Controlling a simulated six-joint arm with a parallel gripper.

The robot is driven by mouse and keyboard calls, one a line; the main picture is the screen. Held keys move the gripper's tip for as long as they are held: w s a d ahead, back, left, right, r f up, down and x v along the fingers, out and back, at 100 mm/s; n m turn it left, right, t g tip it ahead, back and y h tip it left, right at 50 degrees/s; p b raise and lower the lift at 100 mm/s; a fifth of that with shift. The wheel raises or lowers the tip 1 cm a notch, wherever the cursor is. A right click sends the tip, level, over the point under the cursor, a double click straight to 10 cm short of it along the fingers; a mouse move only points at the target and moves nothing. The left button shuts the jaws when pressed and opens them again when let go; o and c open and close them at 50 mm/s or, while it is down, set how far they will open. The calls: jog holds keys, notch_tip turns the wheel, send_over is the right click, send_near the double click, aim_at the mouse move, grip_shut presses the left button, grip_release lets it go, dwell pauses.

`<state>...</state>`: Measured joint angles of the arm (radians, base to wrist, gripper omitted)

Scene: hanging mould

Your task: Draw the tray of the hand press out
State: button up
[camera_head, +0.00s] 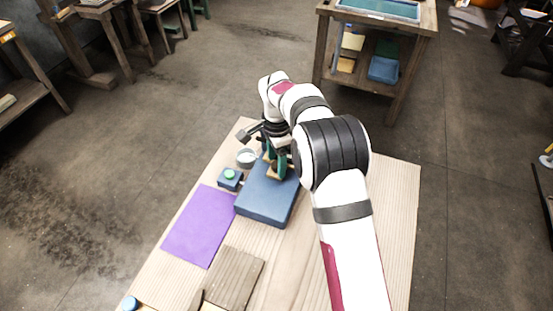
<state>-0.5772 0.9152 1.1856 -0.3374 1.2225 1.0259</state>
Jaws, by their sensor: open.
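The hand press stands on the table with a broad blue base (264,200) and a green upright (282,162) at its back, partly hidden by my arm. A small blue block (224,184) with a green round top (230,174) sits at the left side of the base, with a short light piece between them. I cannot tell for sure whether it is the tray's front. My gripper (266,134) is open above the back of the press, beside the upright. Its fingertips are small and partly hidden, and I cannot tell whether they touch anything.
A grey round dish (246,157) lies behind the small block. A purple mat (199,228) lies to the left on the wooden table (391,215), with a brown slatted board (235,279) in front. A blue round thing (130,303) is at the lower left. The table's right side looks clear.

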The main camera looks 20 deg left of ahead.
grip_shut()
jog(key=shift+r, duration=0.1)
dwell(1.2)
